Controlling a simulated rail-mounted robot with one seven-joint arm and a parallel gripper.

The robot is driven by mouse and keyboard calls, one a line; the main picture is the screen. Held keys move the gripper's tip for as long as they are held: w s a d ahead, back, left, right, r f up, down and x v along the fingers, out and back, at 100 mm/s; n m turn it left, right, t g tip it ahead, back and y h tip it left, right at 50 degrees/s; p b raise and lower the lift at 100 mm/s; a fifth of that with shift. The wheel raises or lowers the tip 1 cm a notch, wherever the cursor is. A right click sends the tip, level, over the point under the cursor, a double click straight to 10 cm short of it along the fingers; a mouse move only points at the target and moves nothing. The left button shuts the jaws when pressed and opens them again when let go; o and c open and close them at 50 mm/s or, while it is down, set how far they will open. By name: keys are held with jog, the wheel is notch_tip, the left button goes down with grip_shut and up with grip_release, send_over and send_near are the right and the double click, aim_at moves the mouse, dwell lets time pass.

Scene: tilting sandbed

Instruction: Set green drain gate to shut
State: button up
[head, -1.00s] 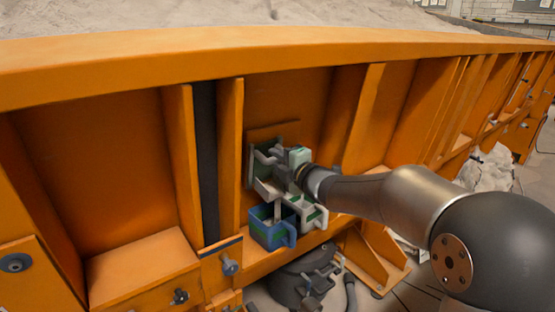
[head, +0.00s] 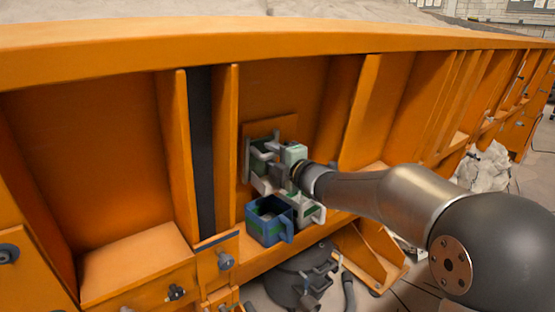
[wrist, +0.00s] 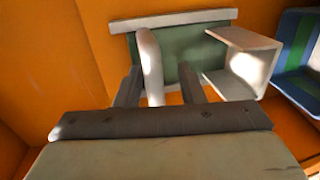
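The green drain gate (wrist: 177,62) is a green plate in a pale frame on the orange wall. It also shows in the head view (head: 255,158), partly hidden behind my gripper. A white upright handle (wrist: 150,62) stands out from the plate. My gripper (wrist: 160,85) is at the gate, with its dark fingers apart on either side of the handle. The left finger is close to the handle, and a gap shows at the right finger. Contact cannot be told. In the head view my gripper (head: 278,168) reaches in from the right.
A white channel-shaped piece (wrist: 240,62) juts out right of the plate. Orange ribs (head: 228,150) flank the gate. A dark round object (head: 300,277) lies below.

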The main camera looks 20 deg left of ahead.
jog(key=b+v, duration=0.2)
jog(key=v, duration=1.5)
jog(key=shift+d+b, duration=0.2)
jog(key=shift+b, duration=0.15)
jog(key=s+d+f+m+h+p, duration=0.1)
jog(key=d+f+m+h, duration=0.3)
jog(key=d+m+h, duration=0.15)
jog(key=s+d+f+m+h+p, duration=0.1)
jog(key=d+f+m+h, duration=0.25)
jog(key=d+m, duration=0.35)
jog(key=s+d+f+m+h, duration=0.1)
jog(key=d+f+m+h, duration=0.2)
jog(key=d+m+h, duration=0.3)
jog(key=s+d+f+m+g, duration=0.2)
jog(key=s+f+m+g, duration=0.2)
jog(key=s, duration=0.7)
jog(key=s+d+f+m+g+p, duration=0.1)
jog(key=s+f+m+g, duration=0.4)
jog(key=s, duration=0.7)
jog(key=shift+d+m+g+y+p, duration=0.3)
jog(key=shift+d+m+g+y, duration=0.1)
jog(key=shift+d+m+g, duration=0.1)
jog(key=shift+w, duration=0.1)
